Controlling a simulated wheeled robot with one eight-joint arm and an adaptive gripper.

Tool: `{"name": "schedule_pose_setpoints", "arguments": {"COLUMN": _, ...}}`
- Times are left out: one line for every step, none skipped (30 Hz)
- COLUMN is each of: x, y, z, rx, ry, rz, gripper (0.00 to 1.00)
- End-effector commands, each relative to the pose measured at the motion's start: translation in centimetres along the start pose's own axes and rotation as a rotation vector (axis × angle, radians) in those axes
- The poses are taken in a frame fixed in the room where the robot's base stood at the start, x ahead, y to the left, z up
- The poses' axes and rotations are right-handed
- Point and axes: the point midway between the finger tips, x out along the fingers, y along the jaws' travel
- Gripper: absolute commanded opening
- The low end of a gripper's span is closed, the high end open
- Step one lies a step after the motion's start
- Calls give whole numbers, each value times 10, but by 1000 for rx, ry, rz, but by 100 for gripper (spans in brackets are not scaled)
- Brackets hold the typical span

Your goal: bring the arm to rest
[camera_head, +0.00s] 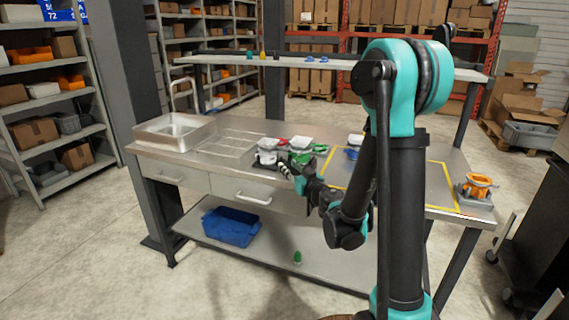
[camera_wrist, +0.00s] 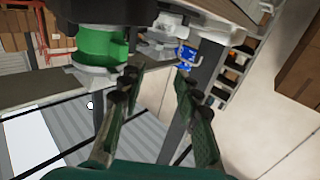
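My arm reaches forward from the right side of the head view and bends down towards the front edge of the workbench (camera_head: 290,187). My gripper (camera_head: 287,171) is at that edge, close to the dispensers, in front of the drawers. In the wrist view my gripper (camera_wrist: 153,86) has its two dark green fingers spread, with nothing between them. A green dispenser part (camera_wrist: 100,46) shows close by, up and left of the fingers. Whether the gripper touches it, I cannot tell.
White-topped dispensers (camera_head: 267,144) stand along the bench. A metal tray (camera_head: 174,131) is at its left end and an orange part (camera_head: 478,184) at its right end. A blue bin (camera_head: 231,227) and a small green item (camera_head: 297,257) are on the lower shelf.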

Motion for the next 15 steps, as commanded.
{"name": "schedule_pose_setpoints", "arguments": {"x": -4, "y": 0, "z": 0, "rx": 0, "ry": 0, "rz": 1, "gripper": 33}}
{"name": "schedule_pose_setpoints", "arguments": {"x": -5, "y": 0, "z": 0, "rx": 0, "ry": 0, "rz": 1, "gripper": 33}}
{"name": "schedule_pose_setpoints", "arguments": {"x": -7, "y": 0, "z": 0, "rx": 0, "ry": 0, "rz": 0, "gripper": 33}}
{"name": "schedule_pose_setpoints", "arguments": {"x": -7, "y": 0, "z": 0, "rx": 0, "ry": 0, "rz": 0, "gripper": 33}}
{"name": "schedule_pose_setpoints", "arguments": {"x": -8, "y": 0, "z": 0, "rx": 0, "ry": 0, "rz": 0, "gripper": 33}}
{"name": "schedule_pose_setpoints", "arguments": {"x": -8, "y": 0, "z": 0, "rx": 0, "ry": 0, "rz": 0, "gripper": 33}}
{"name": "schedule_pose_setpoints", "arguments": {"x": -8, "y": 0, "z": 0, "rx": 0, "ry": 0, "rz": 0, "gripper": 33}}
{"name": "schedule_pose_setpoints", "arguments": {"x": -8, "y": 0, "z": 0, "rx": 0, "ry": 0, "rz": 0, "gripper": 33}}
{"name": "schedule_pose_setpoints", "arguments": {"x": -8, "y": 0, "z": 0, "rx": 0, "ry": 0, "rz": 0, "gripper": 33}}
{"name": "schedule_pose_setpoints", "arguments": {"x": -8, "y": 0, "z": 0, "rx": 0, "ry": 0, "rz": 0, "gripper": 33}}
{"name": "schedule_pose_setpoints", "arguments": {"x": -8, "y": 0, "z": 0, "rx": 0, "ry": 0, "rz": 0, "gripper": 33}}
{"name": "schedule_pose_setpoints", "arguments": {"x": -8, "y": 0, "z": 0, "rx": 0, "ry": 0, "rz": 0, "gripper": 33}}
{"name": "schedule_pose_setpoints", "arguments": {"x": -8, "y": 0, "z": 0, "rx": 0, "ry": 0, "rz": 2, "gripper": 33}}
{"name": "schedule_pose_setpoints", "arguments": {"x": -9, "y": 2, "z": -1, "rx": 0, "ry": 2, "rz": 6, "gripper": 33}}
{"name": "schedule_pose_setpoints", "arguments": {"x": -10, "y": 5, "z": -4, "rx": 0, "ry": 5, "rz": 20, "gripper": 33}}
